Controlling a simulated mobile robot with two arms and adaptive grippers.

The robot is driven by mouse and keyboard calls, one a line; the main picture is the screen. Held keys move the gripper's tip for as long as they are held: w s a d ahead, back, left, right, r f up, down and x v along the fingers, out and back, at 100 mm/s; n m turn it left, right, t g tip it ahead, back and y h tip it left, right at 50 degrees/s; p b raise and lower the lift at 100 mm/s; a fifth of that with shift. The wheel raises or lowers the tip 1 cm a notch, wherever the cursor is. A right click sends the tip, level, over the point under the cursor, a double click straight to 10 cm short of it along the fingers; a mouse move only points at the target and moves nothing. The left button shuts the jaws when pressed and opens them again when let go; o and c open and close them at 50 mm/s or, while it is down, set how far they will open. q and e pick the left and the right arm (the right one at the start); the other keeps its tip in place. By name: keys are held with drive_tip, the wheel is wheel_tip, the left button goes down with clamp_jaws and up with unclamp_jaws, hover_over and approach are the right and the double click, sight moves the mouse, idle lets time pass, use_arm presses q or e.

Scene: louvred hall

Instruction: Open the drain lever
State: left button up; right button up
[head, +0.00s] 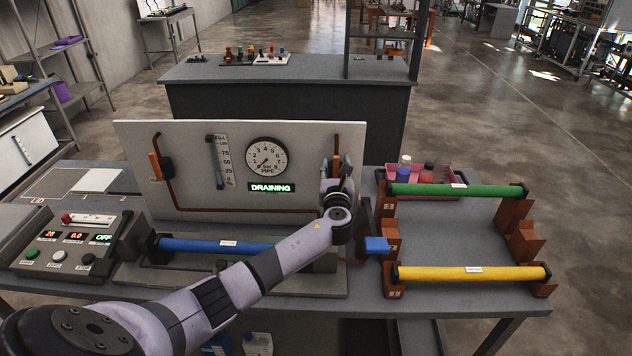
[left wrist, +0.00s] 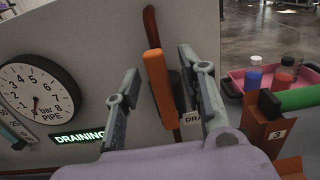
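The drain lever is an orange handle (left wrist: 160,84) on the right of the grey panel (head: 230,135), beside a label partly reading "DRA". It stands roughly upright, in line with a brown pipe. In the head view it is mostly hidden by my left gripper (head: 341,166). In the left wrist view my left gripper (left wrist: 157,64) is open, with one finger on each side of the handle. I see a gap beside the handle; no firm grip shows. A lit sign (head: 270,188) reads "DRAINING". My right gripper is not in view.
The panel carries a pressure gauge (head: 267,157), a level tube (head: 215,160) and another orange lever (head: 155,166) at left. A blue bar (head: 215,245) lies before it, under my arm. Right are a green bar (head: 455,190), yellow bar (head: 470,273) and pink tray (head: 455,178).

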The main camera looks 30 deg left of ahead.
use_arm(q)
drive_tip(key=v, duration=0.7)
drive_tip(key=shift+a, duration=0.1)
